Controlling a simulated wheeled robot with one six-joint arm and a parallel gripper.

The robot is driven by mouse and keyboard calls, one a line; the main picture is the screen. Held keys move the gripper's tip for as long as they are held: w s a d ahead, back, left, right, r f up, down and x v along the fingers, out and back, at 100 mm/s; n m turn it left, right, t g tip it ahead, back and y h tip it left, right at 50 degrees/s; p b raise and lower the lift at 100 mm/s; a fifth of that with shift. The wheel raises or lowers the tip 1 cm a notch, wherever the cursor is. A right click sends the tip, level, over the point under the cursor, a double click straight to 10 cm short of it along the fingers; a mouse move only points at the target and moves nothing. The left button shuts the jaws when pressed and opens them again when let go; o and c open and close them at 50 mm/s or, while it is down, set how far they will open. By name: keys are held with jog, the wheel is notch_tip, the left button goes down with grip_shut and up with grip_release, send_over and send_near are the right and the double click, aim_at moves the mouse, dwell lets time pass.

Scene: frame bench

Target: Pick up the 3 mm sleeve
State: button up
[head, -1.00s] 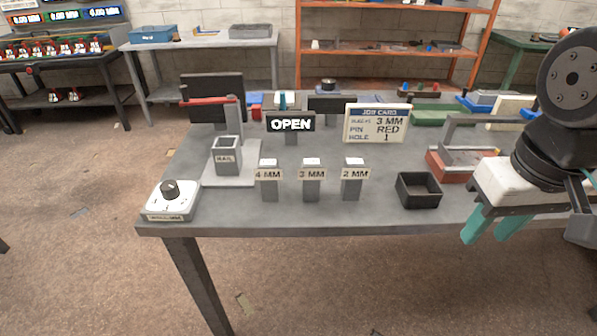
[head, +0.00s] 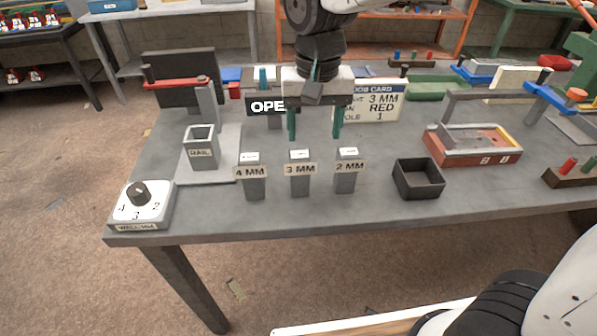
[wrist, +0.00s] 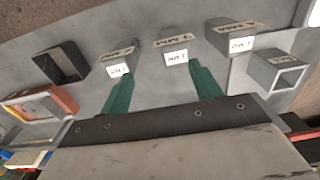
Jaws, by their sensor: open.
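The 3 mm sleeve has a white-topped grey block (head: 300,181) with a "3 MM" label, standing upright on the bench between the 4 MM block (head: 254,184) and the 2 MM block (head: 346,179). It also shows in the wrist view as the middle block (wrist: 176,57). My gripper (head: 314,124) is open and empty, with teal fingers pointing down. It is behind and above the row of blocks, apart from them. In the wrist view the fingertips (wrist: 160,72) spread just short of the row. Any separate sleeve part is too small to tell.
A black open box (head: 418,180) stands right of the row. The RAIL holder (head: 201,152) and the dial (head: 139,203) are to the left. The OPEN sign (head: 266,106) and job card (head: 381,101) stand behind. A red tray (head: 473,146) is at right.

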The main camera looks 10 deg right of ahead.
aim_at(300, 154)
jog(key=a+f, duration=0.1)
jog(key=w+a+f, duration=0.1)
jog(key=a, duration=0.1)
jog(key=shift+a+f, duration=0.1)
jog(key=shift+f, duration=0.15)
jog(key=f, duration=0.7)
jog(key=shift+d, duration=0.35)
jog(key=shift+c, duration=0.3)
jog(key=c, duration=1.2)
jog(key=shift+r, duration=0.1)
